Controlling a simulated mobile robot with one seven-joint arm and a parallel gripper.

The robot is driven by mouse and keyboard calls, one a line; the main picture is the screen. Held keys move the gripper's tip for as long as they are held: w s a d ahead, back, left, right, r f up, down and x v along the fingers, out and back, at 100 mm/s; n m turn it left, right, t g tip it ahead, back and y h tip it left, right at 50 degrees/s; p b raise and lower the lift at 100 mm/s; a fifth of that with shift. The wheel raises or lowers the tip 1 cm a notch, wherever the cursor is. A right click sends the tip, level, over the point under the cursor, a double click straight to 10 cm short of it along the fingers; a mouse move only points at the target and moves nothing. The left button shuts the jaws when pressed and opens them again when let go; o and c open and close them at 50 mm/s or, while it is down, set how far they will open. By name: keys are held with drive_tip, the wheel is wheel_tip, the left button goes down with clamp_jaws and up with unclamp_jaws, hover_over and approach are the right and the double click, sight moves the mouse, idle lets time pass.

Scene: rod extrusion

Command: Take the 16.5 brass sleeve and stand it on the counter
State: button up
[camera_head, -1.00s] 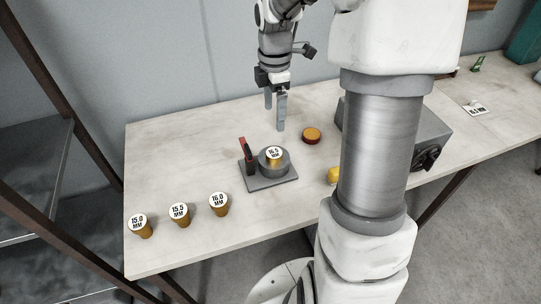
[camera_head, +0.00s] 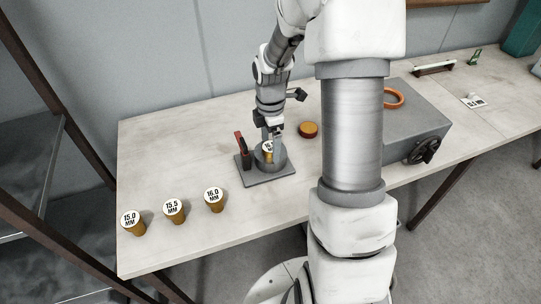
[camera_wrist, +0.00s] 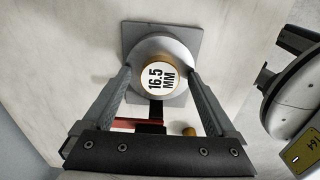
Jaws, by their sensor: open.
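The 16.5 brass sleeve (camera_head: 266,153), with a white "16.5 MM" top, stands in the round grey holder (camera_head: 282,165) on a square base plate. In the wrist view the sleeve (camera_wrist: 157,77) is upright in the middle of the holder (camera_wrist: 180,52). My gripper (camera_head: 268,142) is right above the holder and partly hides the sleeve. In the wrist view my gripper's (camera_wrist: 162,76) two fingers are apart, one on each side of the sleeve, with a visible gap to it.
A red-handled clamp (camera_head: 239,142) stands at the plate's left. Brass sleeves marked 15.0 (camera_head: 134,225), 15.5 (camera_head: 174,212) and 16.0 (camera_head: 214,201) stand front left. A round brown piece (camera_head: 308,130) and a grey machine (camera_head: 420,115) are to the right. The counter (camera_head: 165,150) is clear behind.

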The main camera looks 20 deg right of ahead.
clamp_jaws()
idle(0.5)
drive_tip(key=shift+r, duration=0.1)
drive_tip(key=shift+r, duration=0.5)
drive_tip(key=r, duration=0.1)
drive_tip(key=r+p, duration=0.1)
drive_tip(key=r, duration=0.1)
drive_tip(key=shift+s+d+r, duration=0.1)
drive_tip(key=shift+d+r, duration=0.1)
drive_tip(key=shift+r, duration=0.05)
drive_tip(key=s+d+r+p, duration=0.1)
drive_tip(key=s+d+r, duration=0.5)
drive_tip(key=s+d, duration=0.2)
drive_tip(key=shift+r, duration=0.2)
